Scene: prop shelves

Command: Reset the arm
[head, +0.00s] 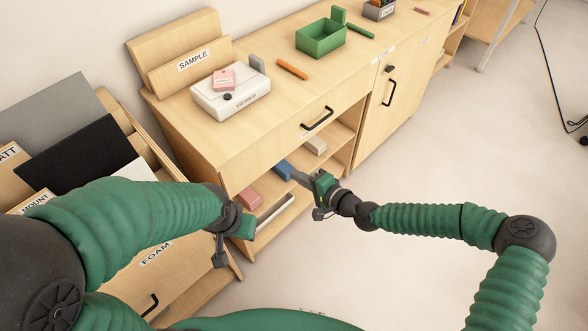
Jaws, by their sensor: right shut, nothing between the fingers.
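My right arm comes in from the right, and its gripper (298,178) is at the open front of the wooden cabinet (218,148). The right gripper is shut and empty, with its fingers pointing up and left toward the lower shelves. My left arm comes in from the left, and its gripper (221,256) hangs in front of the cabinet's lower left part. Its fingers point down and partly overlap, so I cannot tell if it is open or shut. The two grippers are apart.
Pink (248,198) and blue (283,170) blocks lie on the shelves near my grippers. A white case (238,103), an orange bar (292,69) and a green bin (320,40) are on the cabinet top. A board rack (147,148) stands left. The floor (440,150) at right is clear.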

